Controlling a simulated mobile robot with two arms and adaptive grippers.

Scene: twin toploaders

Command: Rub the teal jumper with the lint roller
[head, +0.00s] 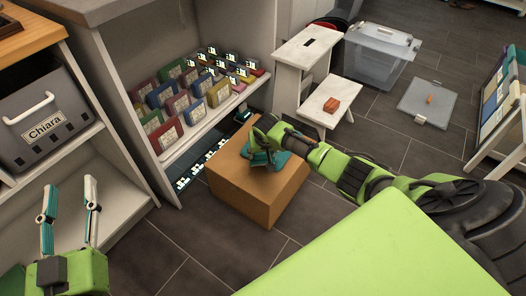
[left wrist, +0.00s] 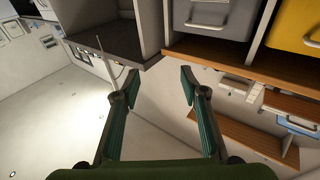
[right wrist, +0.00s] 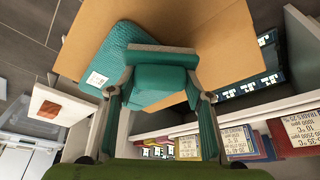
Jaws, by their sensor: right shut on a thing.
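The teal jumper (right wrist: 115,52) lies folded on a brown cardboard box (head: 237,187), with a small white label on its knit. My right gripper (right wrist: 160,85) is shut on a teal and grey block-shaped thing, which looks like the lint roller (right wrist: 162,80). It overlaps the jumper's edge in the right wrist view; I cannot tell whether they touch. In the head view my right gripper (head: 262,150) is over the box top and hides much of the jumper. My left gripper (head: 69,185) is open and empty, beside the shelves at the left.
A white shelf unit (head: 190,130) with several coloured packets stands behind the box. A grey bin labelled Chiara (head: 45,118) sits on the left shelf. A white step stool (head: 327,96) carries an orange block (head: 331,105). A clear crate (head: 378,55) and its lid (head: 425,103) are farther back.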

